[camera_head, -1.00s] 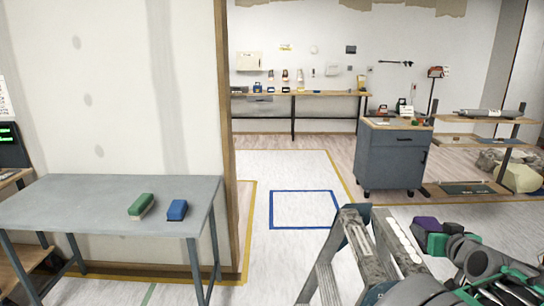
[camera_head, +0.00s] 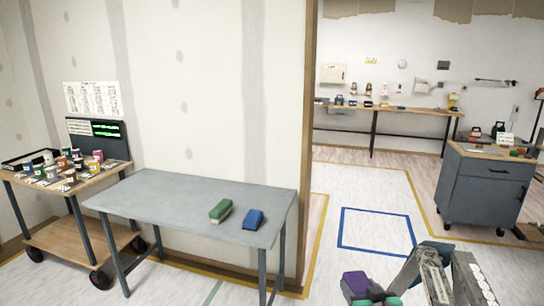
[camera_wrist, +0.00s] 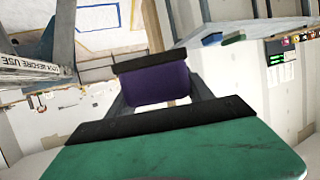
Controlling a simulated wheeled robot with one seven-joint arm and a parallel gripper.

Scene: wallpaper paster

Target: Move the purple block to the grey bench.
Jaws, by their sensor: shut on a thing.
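The purple block (camera_wrist: 148,87) is between the black finger pads of my gripper (camera_wrist: 152,90) in the wrist view. In the head view the purple block (camera_head: 355,283) shows at the bottom edge, right of centre, with my gripper (camera_head: 368,295) partly cut off by the frame. My gripper is shut on the block and holds it off to the right of the grey bench (camera_head: 150,198), apart from it. The bench stands against the wall, left of centre. A green block (camera_head: 221,211) and a blue block (camera_head: 253,220) lie near its right end.
A stepladder (camera_head: 436,278) stands at the bottom right, close to my gripper. A cart (camera_head: 88,181) with several paint pots is left of the bench. A grey cabinet (camera_head: 482,190) stands at the right. The bench's left and middle top is bare.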

